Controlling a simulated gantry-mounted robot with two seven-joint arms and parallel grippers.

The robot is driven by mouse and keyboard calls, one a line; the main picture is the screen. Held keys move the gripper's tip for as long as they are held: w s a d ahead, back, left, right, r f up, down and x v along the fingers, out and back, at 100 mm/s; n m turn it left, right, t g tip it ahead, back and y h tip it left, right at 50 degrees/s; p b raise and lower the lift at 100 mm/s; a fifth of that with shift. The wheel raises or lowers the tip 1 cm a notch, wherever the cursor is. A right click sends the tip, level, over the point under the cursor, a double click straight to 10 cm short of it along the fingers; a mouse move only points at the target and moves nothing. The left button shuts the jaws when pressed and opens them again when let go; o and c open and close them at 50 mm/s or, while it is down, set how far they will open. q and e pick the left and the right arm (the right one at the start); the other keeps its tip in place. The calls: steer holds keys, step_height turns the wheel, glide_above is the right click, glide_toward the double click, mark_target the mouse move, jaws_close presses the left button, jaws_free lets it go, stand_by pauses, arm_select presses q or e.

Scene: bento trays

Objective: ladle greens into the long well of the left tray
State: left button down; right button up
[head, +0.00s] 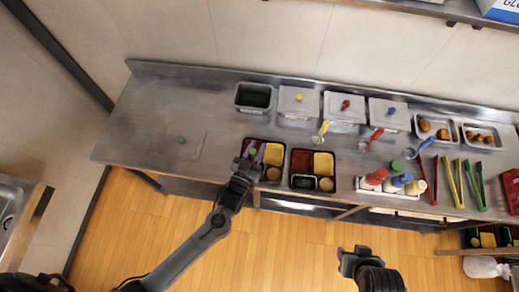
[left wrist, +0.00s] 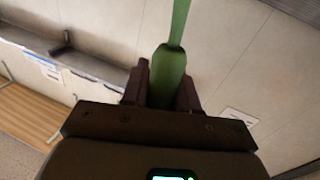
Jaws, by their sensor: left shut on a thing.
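My left gripper (head: 247,165) is over the left tray (head: 284,162) and hides part of it. It is shut on the green handle of the ladle, which rises from between the fingers in the left wrist view (left wrist: 170,78). The ladle's bowl cannot be made out. The left tray is black, with red, yellow and brown food; green and purple show beside the gripper. The long well's contents are partly hidden. The greens pan (head: 254,97), metal with dark green inside, stands open behind the tray. My right gripper (head: 352,254) is empty in front of the counter, its fingers apart.
A second tray (head: 313,171) stands to the right. Lidded pans (head: 298,101) line the back, with yellow, red and blue ladles near them. Bottles (head: 392,184) and coloured tongs (head: 455,184) are at the right.

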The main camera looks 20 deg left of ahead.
arm_select(q)
steer(key=s+a+f+n+t+y+b, duration=0.1)
steer(key=a+f+n+y+b, duration=0.1)
steer(key=a+f+n+b, duration=0.2)
steer(key=s+a+f+n+t+y+b, duration=0.1)
steer(key=a+f+n+b, duration=0.4)
steer(key=a+n+b, duration=0.4)
steer(key=shift+s+n+y+b, duration=0.15)
steer(key=shift+n+y+b, duration=0.25)
steer(key=shift+n, duration=1)
steer(key=shift+t, duration=0.3)
steer(key=shift+a, duration=0.1)
stand_by(0.5)
